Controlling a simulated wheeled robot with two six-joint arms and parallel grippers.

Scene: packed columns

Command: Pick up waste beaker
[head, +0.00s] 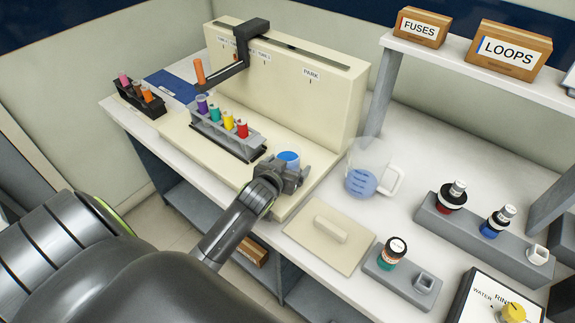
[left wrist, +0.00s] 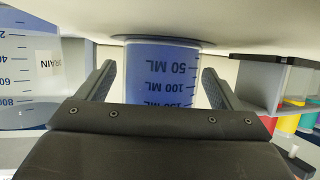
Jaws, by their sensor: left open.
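A small clear beaker (head: 289,157) with blue contents, which I take as the waste beaker, stands at the right end of the cream machine's base. In the left wrist view this beaker (left wrist: 162,72) appears upside down, with 50, 100 and 150 ML marks. My left gripper (head: 286,173) is open, with one finger on each side of the beaker; a gap shows beside the right finger, and contact on the left is unclear. The gripper hides the beaker's lower part in the head view. My right gripper is not in view.
A larger jug (head: 372,170) with blue liquid stands just right of the beaker. A rack of coloured tubes (head: 228,132) is to the left. A cream lidded plate (head: 330,236) lies in front, and a grey holder with bottles (head: 482,228) is at right.

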